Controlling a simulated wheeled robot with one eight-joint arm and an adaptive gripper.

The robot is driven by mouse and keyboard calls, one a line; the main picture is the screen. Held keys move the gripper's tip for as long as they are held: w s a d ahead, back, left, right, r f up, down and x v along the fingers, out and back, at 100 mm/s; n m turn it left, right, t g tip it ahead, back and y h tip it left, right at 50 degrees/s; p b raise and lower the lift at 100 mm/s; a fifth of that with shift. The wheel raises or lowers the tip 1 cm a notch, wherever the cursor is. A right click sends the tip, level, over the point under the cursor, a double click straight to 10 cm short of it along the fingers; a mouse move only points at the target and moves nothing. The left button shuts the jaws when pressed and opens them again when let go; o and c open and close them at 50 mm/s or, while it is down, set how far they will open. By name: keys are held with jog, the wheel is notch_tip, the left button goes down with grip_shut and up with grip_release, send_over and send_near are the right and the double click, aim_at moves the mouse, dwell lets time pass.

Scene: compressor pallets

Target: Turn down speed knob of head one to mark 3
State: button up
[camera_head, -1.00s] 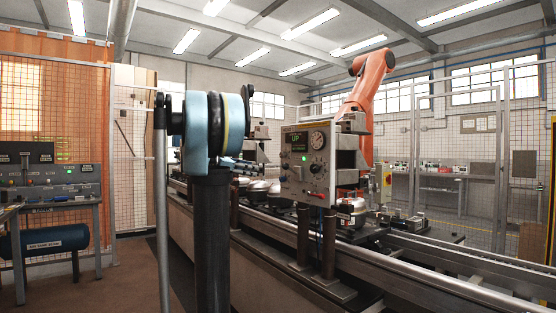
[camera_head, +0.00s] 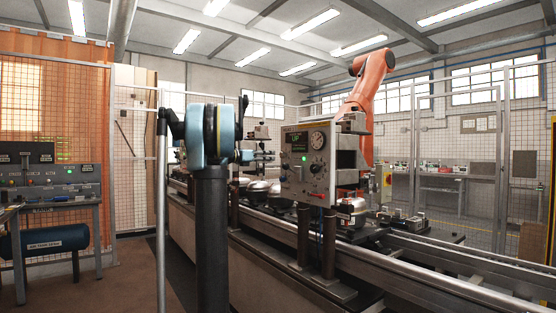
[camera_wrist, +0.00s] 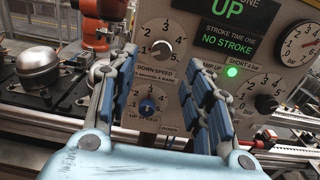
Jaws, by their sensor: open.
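The grey control panel (camera_head: 306,165) stands beside the conveyor in the head view. In the wrist view its down speed knob (camera_wrist: 160,50) is a dark dial with a pale grip, ringed by numerals; its exact setting is hard to read. A blue up speed knob (camera_wrist: 147,106) sits just below it. My gripper (camera_wrist: 165,75) is open and empty, facing the panel. Its fingers flank the two speed knobs in the picture, with the down speed knob near the left fingertip. No contact is visible.
A display (camera_wrist: 228,38) reads UP and NO STROKE. A lit green lamp (camera_wrist: 232,72), a pressure gauge (camera_wrist: 299,43) and another knob (camera_wrist: 266,103) are to the right. Metal compressor domes (camera_wrist: 38,66) stand left on the conveyor. An orange robot arm (camera_head: 370,85) rises behind the panel.

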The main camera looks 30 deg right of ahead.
aim_at(281, 155)
jog(key=d, duration=0.8)
jog(key=shift+w+d, duration=0.1)
jog(key=shift+w, duration=0.25)
jog(key=c, duration=1.1)
